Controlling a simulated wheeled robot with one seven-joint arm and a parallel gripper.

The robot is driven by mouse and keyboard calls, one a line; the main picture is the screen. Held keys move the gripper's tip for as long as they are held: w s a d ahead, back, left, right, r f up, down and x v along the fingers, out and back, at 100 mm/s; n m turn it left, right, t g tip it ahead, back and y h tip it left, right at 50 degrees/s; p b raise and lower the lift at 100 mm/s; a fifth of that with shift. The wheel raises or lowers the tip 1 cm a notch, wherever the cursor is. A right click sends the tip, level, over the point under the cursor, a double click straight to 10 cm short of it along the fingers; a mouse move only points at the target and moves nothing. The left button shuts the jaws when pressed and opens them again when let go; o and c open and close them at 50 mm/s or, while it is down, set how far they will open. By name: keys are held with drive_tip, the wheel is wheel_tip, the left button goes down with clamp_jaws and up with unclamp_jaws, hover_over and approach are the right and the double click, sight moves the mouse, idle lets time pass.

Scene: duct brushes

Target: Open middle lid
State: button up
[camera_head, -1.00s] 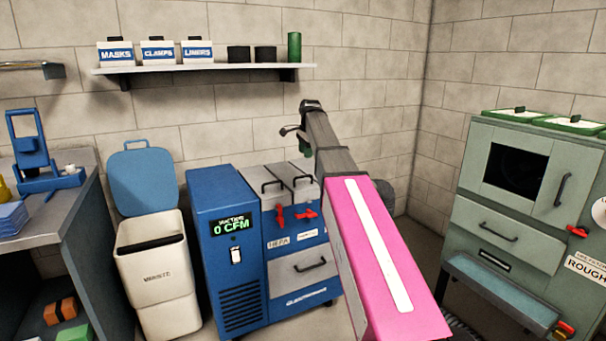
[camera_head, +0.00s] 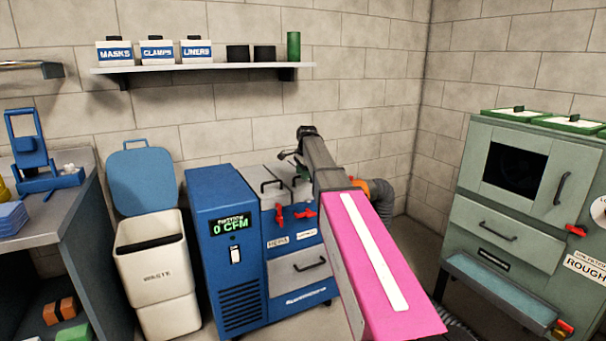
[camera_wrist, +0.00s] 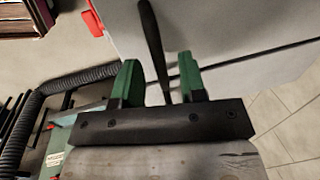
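The blue vacuum cabinet (camera_head: 235,265) has grey top lids with black handles. The left lid (camera_head: 258,175) lies closed. The lid to its right (camera_head: 288,192) also looks closed, with my arm partly over it. Anything further right on the cabinet top is hidden by my arm. My gripper (camera_wrist: 158,78) is just above this top, and its fingertips are hard to make out in the head view. In the wrist view its green fingers stand apart with a black handle (camera_wrist: 152,40) between them, on a light grey panel (camera_wrist: 215,30). I see a gap on both sides of the handle.
Red latches (camera_head: 281,215) are on the cabinet's front below the lids. A waste bin (camera_head: 158,270) with a raised blue lid stands to the left. A wall shelf (camera_head: 200,68) hangs above. A green cabinet (camera_head: 500,220) stands to the right. A grey hose (camera_head: 383,200) is behind my arm.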

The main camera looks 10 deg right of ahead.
clamp_jaws()
drive_tip(key=shift+w+r, duration=0.25)
drive_tip(key=shift+r, duration=0.3)
drive_tip(key=w+a+r, duration=0.3)
drive_tip(key=w+r, duration=0.6)
drive_tip(key=r, duration=0.1)
drive_tip(key=w+a+r, duration=0.3)
drive_tip(key=w+r, duration=0.5)
drive_tip(key=r, duration=0.2)
drive_tip(key=w+a+r, duration=0.2)
drive_tip(key=w+a, duration=0.1)
drive_tip(key=w, duration=0.7)
drive_tip(key=shift+w+r, duration=0.15)
drive_tip(key=shift+r, duration=0.05)
